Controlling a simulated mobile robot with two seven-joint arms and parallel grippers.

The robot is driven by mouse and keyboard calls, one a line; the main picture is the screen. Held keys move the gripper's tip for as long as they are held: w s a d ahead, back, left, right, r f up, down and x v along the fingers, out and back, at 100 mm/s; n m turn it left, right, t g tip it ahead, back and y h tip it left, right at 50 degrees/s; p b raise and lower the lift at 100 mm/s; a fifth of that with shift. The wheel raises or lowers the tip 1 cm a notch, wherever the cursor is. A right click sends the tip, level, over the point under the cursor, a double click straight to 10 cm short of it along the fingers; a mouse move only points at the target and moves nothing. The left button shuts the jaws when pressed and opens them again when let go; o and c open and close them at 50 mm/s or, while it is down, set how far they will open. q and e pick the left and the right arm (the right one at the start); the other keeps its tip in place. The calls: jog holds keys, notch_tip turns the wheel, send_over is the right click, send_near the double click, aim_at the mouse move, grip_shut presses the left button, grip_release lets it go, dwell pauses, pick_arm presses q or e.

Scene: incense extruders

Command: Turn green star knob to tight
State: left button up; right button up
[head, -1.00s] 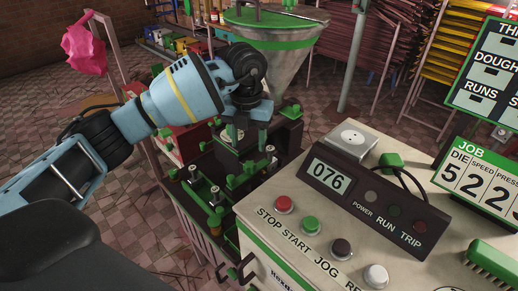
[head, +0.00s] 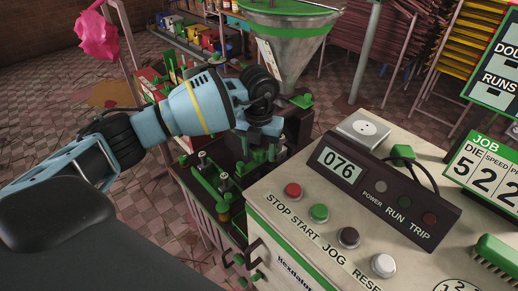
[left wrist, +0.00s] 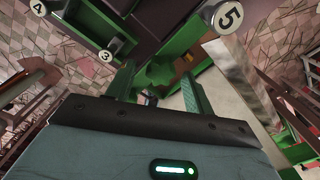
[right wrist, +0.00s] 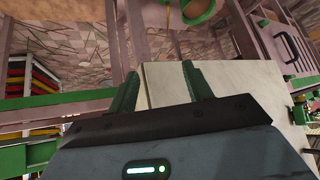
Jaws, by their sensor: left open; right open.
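In the left wrist view, a green lobed shape (left wrist: 160,72), which looks like the green star knob, lies between the fingers of my left gripper (left wrist: 157,88). The fingers are open, with one on each side of it; I cannot tell whether they touch it. In the head view, my left gripper (head: 260,146) points down among the green fittings of the machine behind the control console, and hides the knob there. My right gripper (right wrist: 160,85) is open and empty in the right wrist view, beside a pale panel. It is not seen in the head view.
The console (head: 345,178) with its 076 display and several push buttons stands right of my left gripper. A metal hopper (head: 292,48) rises behind the gripper. Several green clamps and posts (head: 212,182) crowd the machine in front. Numbered round tags (left wrist: 228,17) show in the left wrist view.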

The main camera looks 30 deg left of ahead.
pick_arm(q)
jog(key=c, duration=0.9)
jog(key=shift+c, duration=0.4)
pick_arm(e)
jog(key=shift+s+f, duration=0.25)
jog(key=shift+s, duration=0.15)
